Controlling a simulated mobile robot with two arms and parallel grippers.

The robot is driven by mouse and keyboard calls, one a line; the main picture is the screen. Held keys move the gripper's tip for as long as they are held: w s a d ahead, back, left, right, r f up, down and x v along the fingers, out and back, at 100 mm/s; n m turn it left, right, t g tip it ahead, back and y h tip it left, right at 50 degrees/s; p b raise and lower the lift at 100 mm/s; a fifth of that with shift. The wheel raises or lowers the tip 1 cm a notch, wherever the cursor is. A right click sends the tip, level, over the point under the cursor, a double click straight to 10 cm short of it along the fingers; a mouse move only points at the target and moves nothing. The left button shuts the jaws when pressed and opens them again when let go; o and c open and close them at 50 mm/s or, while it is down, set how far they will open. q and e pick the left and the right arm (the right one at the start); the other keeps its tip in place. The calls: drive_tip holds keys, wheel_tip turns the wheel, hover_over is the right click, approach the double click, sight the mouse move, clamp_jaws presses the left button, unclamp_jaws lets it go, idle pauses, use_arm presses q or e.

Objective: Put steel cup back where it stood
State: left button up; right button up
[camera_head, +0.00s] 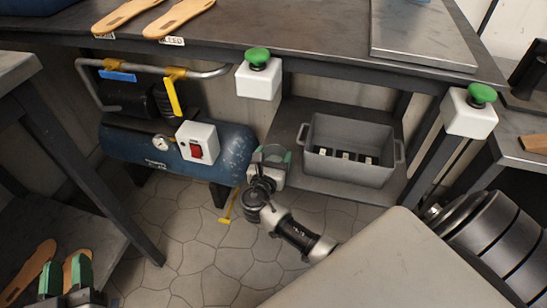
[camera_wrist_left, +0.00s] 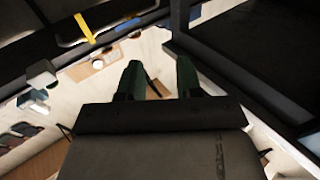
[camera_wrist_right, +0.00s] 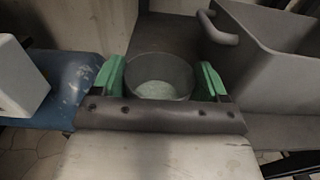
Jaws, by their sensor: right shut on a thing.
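The steel cup (camera_wrist_right: 160,75) is a grey, open-topped cup between the green fingers of my right gripper (camera_wrist_right: 163,78) in the right wrist view. In the head view my right gripper (camera_head: 271,158) is shut on the cup (camera_head: 271,153) at the left front corner of the lower shelf (camera_head: 288,118), between the blue compressor and the grey crate. I cannot tell whether the cup's base touches the shelf. My left gripper (camera_head: 65,268) is at the lower left, its green fingers apart; in the left wrist view (camera_wrist_left: 158,78) nothing is between them.
The grey crate (camera_head: 351,172) with dark slots stands on the shelf, right of the cup. The blue compressor (camera_head: 228,146) is on the left. The workbench (camera_head: 300,32) with green push buttons (camera_head: 257,57) is overhead. Sandal soles (camera_head: 40,265) lie near my left gripper.

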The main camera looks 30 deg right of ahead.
drive_tip(key=o, duration=0.6)
drive_tip(key=shift+f, duration=0.1)
drive_tip(key=o, duration=0.4)
